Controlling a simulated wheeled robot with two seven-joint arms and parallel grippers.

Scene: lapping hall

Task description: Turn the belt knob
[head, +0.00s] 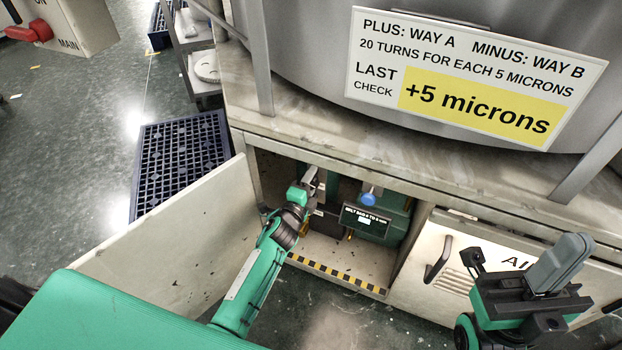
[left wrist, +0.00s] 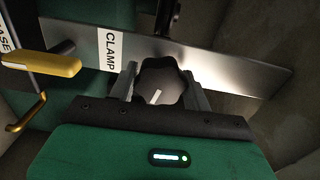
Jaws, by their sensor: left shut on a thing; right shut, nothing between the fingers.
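My left gripper (head: 310,180) reaches into the open compartment under the machine. In the left wrist view its two fingers (left wrist: 158,85) are shut on the sides of a dark lobed knob (left wrist: 160,78). A short white mark shows on the knob's face, tilted to the right. The knob is in front of a bare metal plate (left wrist: 225,65) with a CLAMP label (left wrist: 110,48). In the head view the gripper hides this knob. A blue knob (head: 369,194) is to the right, apart from the gripper. My right gripper (head: 566,258) is shut and empty in front of the cabinet.
A yellow-handled lever (left wrist: 42,64) is left of the held knob. A sign (head: 366,219) inside reads belt sag 4 to 6 mm. An open door panel (head: 170,235) stands left. A larger sign (head: 475,75) above reads +5 microns, 20 turns for each 5 microns.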

